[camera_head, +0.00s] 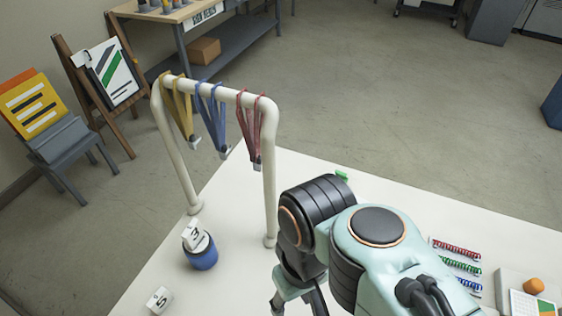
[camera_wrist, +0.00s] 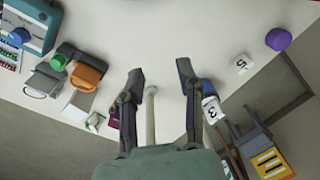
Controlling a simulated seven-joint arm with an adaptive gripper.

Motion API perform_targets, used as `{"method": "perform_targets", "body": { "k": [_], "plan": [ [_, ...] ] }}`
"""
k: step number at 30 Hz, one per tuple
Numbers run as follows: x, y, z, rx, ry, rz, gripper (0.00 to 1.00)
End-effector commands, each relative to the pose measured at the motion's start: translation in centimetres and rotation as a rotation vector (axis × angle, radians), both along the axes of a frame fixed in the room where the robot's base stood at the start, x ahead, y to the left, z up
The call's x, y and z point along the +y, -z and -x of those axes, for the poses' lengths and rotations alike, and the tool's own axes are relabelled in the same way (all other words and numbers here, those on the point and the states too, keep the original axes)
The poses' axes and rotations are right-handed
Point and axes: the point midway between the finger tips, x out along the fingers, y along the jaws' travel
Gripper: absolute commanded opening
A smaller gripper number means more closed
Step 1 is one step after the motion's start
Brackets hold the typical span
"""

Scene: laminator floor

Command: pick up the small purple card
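In the wrist view, my gripper (camera_wrist: 160,72) is open, with its two fingers spread and nothing between the tips. It is above the white table. A small dark purple patch (camera_wrist: 114,116) shows just left of the left finger, partly hidden by it; I cannot tell whether it is the small purple card. No purple card can be made out in the head view, where my arm covers the middle of the table and hides my gripper's fingers.
A white rail (camera_head: 232,94) with yellow, blue and red lanyards stands on the white table (camera_head: 235,205). A blue cup (camera_head: 202,258) holds a card marked 3. Several coils (camera_head: 456,249) lie at right. In the wrist view, a purple round object (camera_wrist: 278,39) and teal machine (camera_wrist: 38,30) show.

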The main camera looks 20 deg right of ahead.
Motion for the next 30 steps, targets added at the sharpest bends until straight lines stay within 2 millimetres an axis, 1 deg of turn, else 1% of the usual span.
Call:
{"method": "perform_targets", "body": {
  "k": [1,2,3,5,8,11,13,15,18,21,24,30],
  "plan": [
    [0.0,-1.5,-0.2,-0.008,-0.002,-0.001,0.35],
    [0.0,-2.4,-0.1,-0.008,-0.002,0.000,0.35],
    [-0.3,-2.6,-1.3,-0.002,-0.023,0.001,0.35],
    [-0.7,-3.3,-2.9,-0.003,-0.057,0.002,0.35],
    [-1.5,-4.3,-5.8,-0.009,-0.119,0.004,0.35],
    [-2.8,-5.2,-9.2,-0.017,-0.189,0.008,0.35],
    [-3.9,-5.6,-11.8,-0.021,-0.247,0.012,0.35],
    [-5.3,-5.7,-14.5,-0.024,-0.306,0.018,0.35],
    [-7.3,-5.6,-17.8,-0.030,-0.386,0.025,0.35],
    [-9.2,-5.1,-20.5,-0.032,-0.454,0.034,0.35],
    [-11.0,-4.4,-22.7,-0.033,-0.515,0.040,0.35],
    [-14.0,-2.9,-26.0,-0.032,-0.617,0.052,0.35]
  ]
}}
